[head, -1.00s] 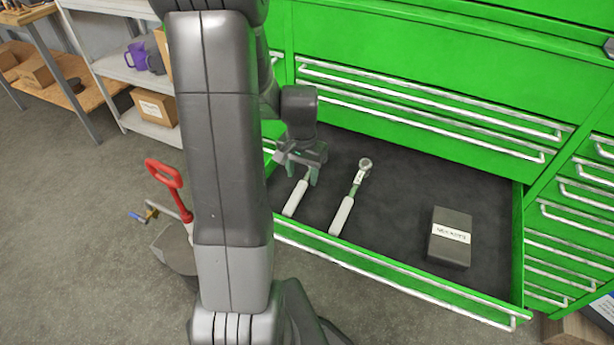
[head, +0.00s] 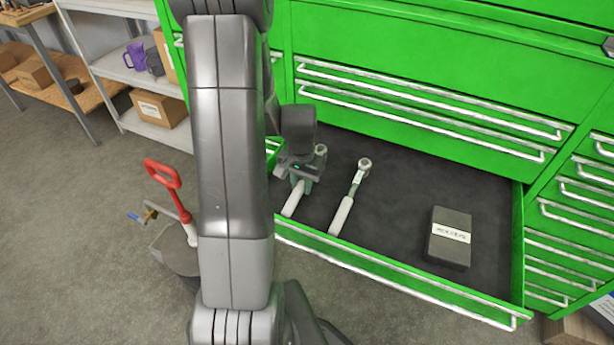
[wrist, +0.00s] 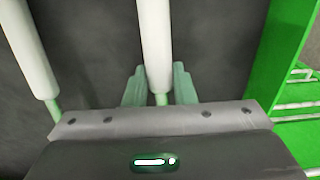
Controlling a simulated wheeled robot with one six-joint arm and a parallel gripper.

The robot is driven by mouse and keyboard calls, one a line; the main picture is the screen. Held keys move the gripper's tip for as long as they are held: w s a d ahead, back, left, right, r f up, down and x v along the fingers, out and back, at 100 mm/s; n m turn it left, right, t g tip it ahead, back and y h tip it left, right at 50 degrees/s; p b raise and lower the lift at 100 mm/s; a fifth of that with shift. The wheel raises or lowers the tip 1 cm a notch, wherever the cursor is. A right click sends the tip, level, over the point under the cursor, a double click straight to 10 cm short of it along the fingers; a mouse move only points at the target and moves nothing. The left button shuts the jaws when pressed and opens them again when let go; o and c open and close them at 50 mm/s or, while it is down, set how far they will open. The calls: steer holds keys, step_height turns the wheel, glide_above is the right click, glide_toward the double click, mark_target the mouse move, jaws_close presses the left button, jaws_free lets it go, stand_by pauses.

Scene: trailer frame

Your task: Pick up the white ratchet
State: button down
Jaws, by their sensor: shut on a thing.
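A white-handled ratchet (head: 293,201) lies in the open drawer at its left side, with its metal head showing just past my gripper in the head view. My gripper (head: 301,184) is over it and shut on it. In the wrist view my gripper's greenish fingers (wrist: 160,90) stand on both sides of the ratchet's narrow neck, just below its white handle (wrist: 155,45). A second white-handled ratchet (head: 341,214) lies to the right, apart from my gripper. Its handle is at the left in the wrist view (wrist: 28,50).
The green drawer (head: 400,273) has a dark liner and a raised front wall with a handle. A dark labelled box (head: 450,237) lies at its right; the liner between is clear.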

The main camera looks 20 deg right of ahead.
mark_target(301, 183)
step_height(301, 183, up, 10)
steer(key=shift+r+p, duration=0.1)
steer(key=shift+p, duration=0.45)
steer(key=c, duration=1.8)
jaws_free()
jaws_close()
